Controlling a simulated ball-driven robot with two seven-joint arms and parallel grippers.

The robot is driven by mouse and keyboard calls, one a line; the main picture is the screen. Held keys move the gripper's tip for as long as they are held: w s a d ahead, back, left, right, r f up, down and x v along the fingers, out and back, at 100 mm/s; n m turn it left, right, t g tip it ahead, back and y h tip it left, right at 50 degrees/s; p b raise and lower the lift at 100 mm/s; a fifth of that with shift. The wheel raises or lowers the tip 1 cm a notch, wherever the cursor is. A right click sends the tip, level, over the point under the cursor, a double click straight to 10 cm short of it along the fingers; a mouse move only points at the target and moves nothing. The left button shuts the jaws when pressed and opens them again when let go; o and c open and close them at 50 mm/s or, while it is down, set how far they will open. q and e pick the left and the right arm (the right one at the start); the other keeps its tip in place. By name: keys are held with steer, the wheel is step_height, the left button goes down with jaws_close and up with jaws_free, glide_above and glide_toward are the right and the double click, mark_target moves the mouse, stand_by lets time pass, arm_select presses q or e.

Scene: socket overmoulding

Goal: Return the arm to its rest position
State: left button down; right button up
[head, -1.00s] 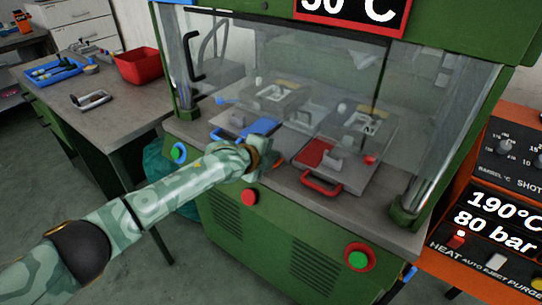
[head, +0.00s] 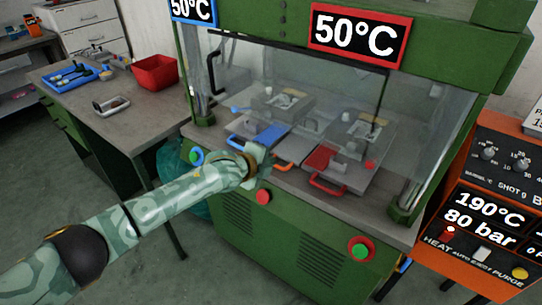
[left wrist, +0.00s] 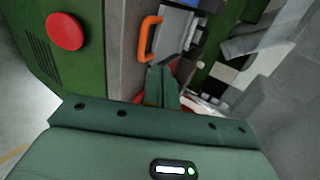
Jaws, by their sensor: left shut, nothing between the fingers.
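My left arm (head: 165,205) reaches in from the left in the head view. Its gripper (head: 262,158) is in front of the green machine (head: 285,235), near the front edge of its bed. In the left wrist view the fingers (left wrist: 160,85) are together with nothing between them. An orange handle (left wrist: 149,38) shows just beyond them, apart from the fingers as far as I can see. My right gripper is in neither view.
The machine has a clear guard (head: 300,75), a blue-handled slide (head: 270,136) and a red-handled slide (head: 322,160). A red button (head: 264,197) is below the gripper. A side table (head: 140,125) holds a red bin (head: 155,72) and a blue tray (head: 72,76). An orange control unit (head: 470,235) stands right.

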arm_select(q)
steer(key=w+a+r+n+t, duration=0.2)
steer(key=a+n, duration=0.2)
steer(key=n, duration=0.1)
steer(key=s+a+f+n+y, duration=0.1)
steer(key=a+f+n+y, duration=0.1)
steer(key=a+f+n, duration=0.55)
steer(key=s+a+f+n+g+y+p, duration=0.1)
steer(key=s+a+f+n+g+y, duration=0.2)
steer(key=s+f, duration=0.75)
steer(key=s+a+f+n+p, duration=0.15)
steer(key=s+a+f, duration=0.5)
steer(key=f, duration=0.65)
steer(key=s+a+f+n+g+y, duration=0.15)
steer(key=s+f, duration=0.25)
steer(key=s, duration=0.5)
steer(key=s+a+f+n+g, duration=0.1)
steer(key=s+a+f, duration=0.1)
steer(key=s+f, duration=0.5)
steer(key=s+a+f+n+g+y, duration=0.1)
steer(key=s+f+g, duration=0.1)
steer(key=s, duration=0.9)
steer(key=s+a+f+n+g, duration=0.1)
steer(key=s+g, duration=0.3)
steer(key=s, duration=2.2)
steer(key=shift+s+a+f, duration=0.15)
steer(key=shift+a+f, duration=0.1)
steer(key=shift+a, duration=0.2)
